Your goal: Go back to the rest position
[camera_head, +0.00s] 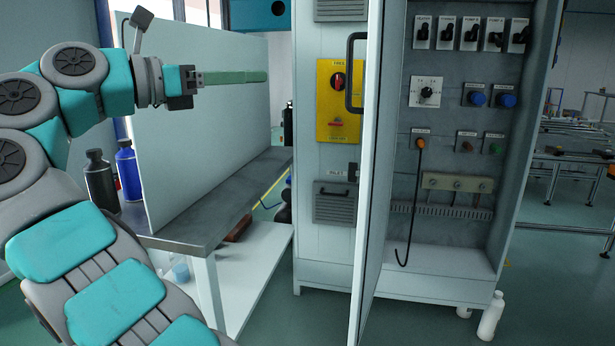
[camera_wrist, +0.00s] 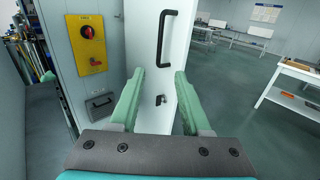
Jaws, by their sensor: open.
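My gripper (camera_head: 266,77) shows at the upper left of the head view, at the end of my teal and grey arm, in front of a pale upright board. In the wrist view its two green fingers (camera_wrist: 158,92) are apart with nothing between them. Beyond them is the white cabinet door (camera_wrist: 150,60) with a black handle (camera_wrist: 163,38) and a small lock. In the head view the door (camera_head: 372,130) is seen nearly edge-on and stands open, with its handle (camera_head: 354,72) apart from my gripper.
The open panel (camera_head: 455,120) carries switches, knobs and a hanging black hook. A yellow plate with red knobs (camera_head: 340,100) is left of the door. Bottles (camera_head: 129,170) stand on the grey bench (camera_head: 225,215). White bottles (camera_head: 490,316) stand on the floor at right.

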